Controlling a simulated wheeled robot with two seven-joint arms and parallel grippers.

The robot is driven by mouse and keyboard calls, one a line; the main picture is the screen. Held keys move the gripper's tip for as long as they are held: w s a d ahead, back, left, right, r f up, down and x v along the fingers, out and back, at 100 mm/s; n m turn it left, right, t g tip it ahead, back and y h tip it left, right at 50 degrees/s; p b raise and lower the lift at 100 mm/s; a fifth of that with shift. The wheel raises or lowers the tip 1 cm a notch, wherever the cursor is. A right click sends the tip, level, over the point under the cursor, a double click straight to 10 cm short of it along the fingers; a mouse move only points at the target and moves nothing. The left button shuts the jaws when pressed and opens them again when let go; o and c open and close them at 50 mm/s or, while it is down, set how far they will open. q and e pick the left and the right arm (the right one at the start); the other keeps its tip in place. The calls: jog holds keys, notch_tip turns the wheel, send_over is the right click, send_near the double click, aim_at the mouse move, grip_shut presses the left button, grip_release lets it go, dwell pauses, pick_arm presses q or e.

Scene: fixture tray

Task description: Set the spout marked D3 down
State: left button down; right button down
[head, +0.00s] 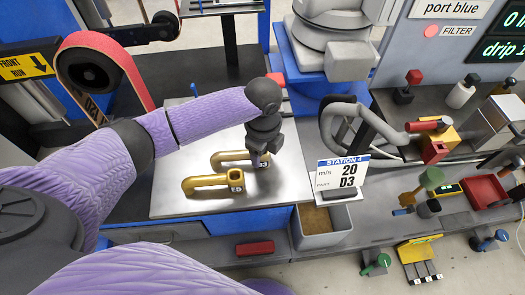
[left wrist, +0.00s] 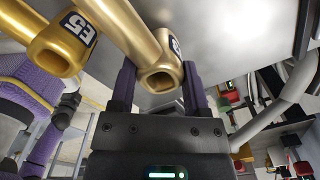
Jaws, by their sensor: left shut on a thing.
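My left gripper (head: 262,153) points down over the metal plate (head: 290,190) and is shut on the far brass spout (head: 232,157). In the left wrist view this spout (left wrist: 130,35) lies between the two fingers (left wrist: 160,78), its square open end towards the camera. Its mark is mostly hidden; in the head view it seems to end in 3. I cannot tell whether the spout touches the plate. A second brass spout (head: 205,183) lies on the plate nearer to me; it is marked E5 in the left wrist view (left wrist: 62,45). My right gripper is out of view.
A card (head: 342,175) reading Station 4, 20 and D3 stands at the plate's right edge. A grey bin (head: 322,226) is below it. A grey curved hose (head: 340,112) rises to the right. A red-edged belt roll (head: 105,70) is at the left. The plate's front right is clear.

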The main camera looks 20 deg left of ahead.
pick_arm(q)
jog(key=shift+c, duration=0.3)
grip_release()
notch_tip(320, 180, up, 12)
jog(key=p, duration=0.5)
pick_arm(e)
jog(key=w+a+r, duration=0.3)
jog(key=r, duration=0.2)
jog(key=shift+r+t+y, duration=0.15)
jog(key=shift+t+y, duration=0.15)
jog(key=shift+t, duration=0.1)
pick_arm(q)
jog(key=shift+r, duration=0.1)
